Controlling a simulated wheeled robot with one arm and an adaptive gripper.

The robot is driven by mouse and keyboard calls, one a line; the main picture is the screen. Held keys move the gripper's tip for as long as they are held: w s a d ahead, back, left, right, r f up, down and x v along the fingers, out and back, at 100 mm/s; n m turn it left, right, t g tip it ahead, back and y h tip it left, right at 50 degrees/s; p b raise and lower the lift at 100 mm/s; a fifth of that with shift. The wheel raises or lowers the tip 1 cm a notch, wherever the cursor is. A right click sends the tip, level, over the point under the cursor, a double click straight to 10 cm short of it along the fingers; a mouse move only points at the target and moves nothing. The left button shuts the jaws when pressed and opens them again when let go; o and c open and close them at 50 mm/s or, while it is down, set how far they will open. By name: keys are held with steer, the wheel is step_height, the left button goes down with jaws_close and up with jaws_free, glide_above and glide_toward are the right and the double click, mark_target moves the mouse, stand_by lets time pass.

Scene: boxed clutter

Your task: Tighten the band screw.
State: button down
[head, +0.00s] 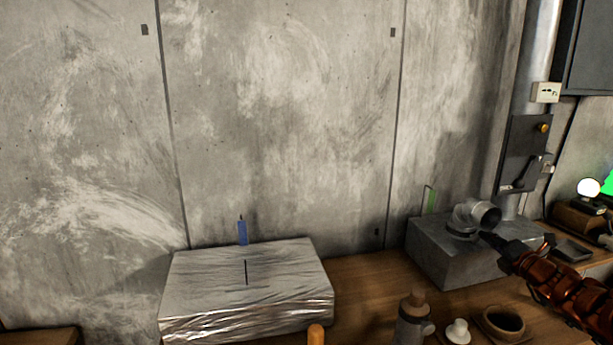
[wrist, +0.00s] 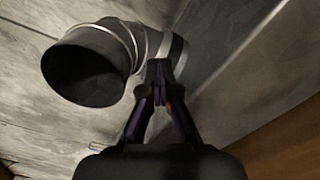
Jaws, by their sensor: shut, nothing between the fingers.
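A grey metal elbow pipe (head: 470,215) stands on a grey box (head: 440,250) at the right of the head view, its open mouth facing right. In the wrist view the elbow pipe (wrist: 95,65) shows its dark mouth at the left, with a pale band (wrist: 176,50) around its base. My gripper (head: 486,237) reaches in from the right, close to the pipe's base. In the wrist view my gripper (wrist: 159,65) has its fingertips together in front of the band. I cannot tell whether they touch it. The band screw cannot be made out; the fingers may hide it.
A foil-wrapped box (head: 250,285) lies left on the wooden table. A bottle (head: 413,320), a white cup (head: 458,332) and a dark bowl (head: 503,320) stand at the front. A lit lamp (head: 589,188) is far right. The concrete wall closes off the back.

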steer(key=shift+w+d+f+p, duration=0.15)
steer(key=shift+f+p, duration=0.25)
steer(key=shift+p, duration=1.5)
steer(key=shift+f+p, duration=0.45)
steer(key=shift+p, duration=0.1)
steer(key=shift+d+r+p, duration=0.1)
steer(key=shift+d+p, duration=0.25)
steer(key=shift+p, duration=0.25)
steer(key=p+v, duration=0.3)
steer(key=v, duration=0.3)
steer(key=shift+d, duration=0.2)
steer(key=shift+w+b, duration=0.1)
steer(key=shift+b, duration=0.25)
